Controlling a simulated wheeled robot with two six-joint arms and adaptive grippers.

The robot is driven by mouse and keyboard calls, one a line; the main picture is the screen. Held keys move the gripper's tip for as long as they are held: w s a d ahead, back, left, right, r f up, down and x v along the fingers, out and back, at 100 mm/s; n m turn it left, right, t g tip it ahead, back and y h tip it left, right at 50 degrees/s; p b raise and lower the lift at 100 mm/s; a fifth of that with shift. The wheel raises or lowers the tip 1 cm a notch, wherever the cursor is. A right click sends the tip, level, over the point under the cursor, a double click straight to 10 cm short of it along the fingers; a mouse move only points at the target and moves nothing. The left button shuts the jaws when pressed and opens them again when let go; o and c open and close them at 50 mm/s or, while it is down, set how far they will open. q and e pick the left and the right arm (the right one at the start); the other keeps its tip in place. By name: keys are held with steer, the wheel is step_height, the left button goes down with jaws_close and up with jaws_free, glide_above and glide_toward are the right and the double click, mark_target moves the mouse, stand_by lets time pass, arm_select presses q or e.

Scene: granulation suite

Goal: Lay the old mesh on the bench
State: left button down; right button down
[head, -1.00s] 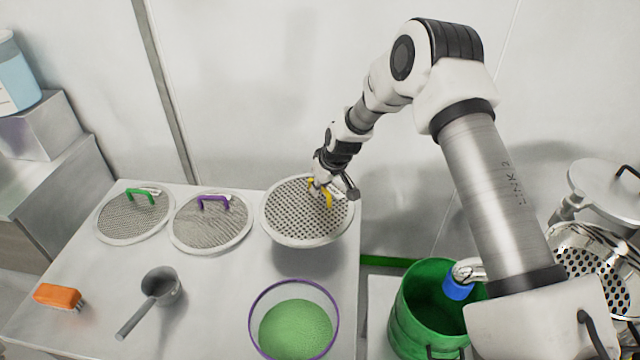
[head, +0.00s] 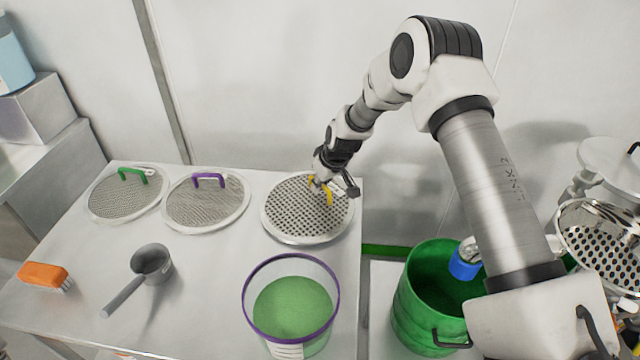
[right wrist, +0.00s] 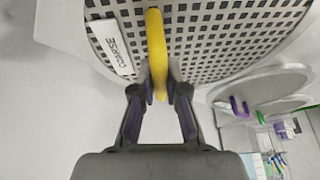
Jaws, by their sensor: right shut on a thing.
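The round mesh with a yellow handle and a white "COARSE" label (right wrist: 111,46) is the coarse mesh (head: 292,218); it lies level over the back right part of the bench (head: 205,285). My right gripper (head: 321,187) is shut on its yellow handle (head: 329,197), which also shows between the fingers in the right wrist view (right wrist: 157,50). The mesh is at or very close to the bench top; I cannot tell whether it touches. My left gripper is out of view.
Meshes with a green handle (head: 125,200) and a purple handle (head: 205,210) lie to the left. A purple-rimmed bowl of green granules (head: 291,305) stands in front. A scoop (head: 150,266) and orange brush (head: 45,275) lie front left. A green bucket (head: 415,315) stands right of the bench.

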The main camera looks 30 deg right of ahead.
steer(key=shift+a, duration=0.2)
steer(key=shift+f+b, duration=0.85)
steer(key=shift+b, duration=0.05)
stand_by(0.6)
steer(key=c, duration=1.1)
jaws_free()
steer(key=shift+s, duration=0.1)
steer(key=v, duration=1.2)
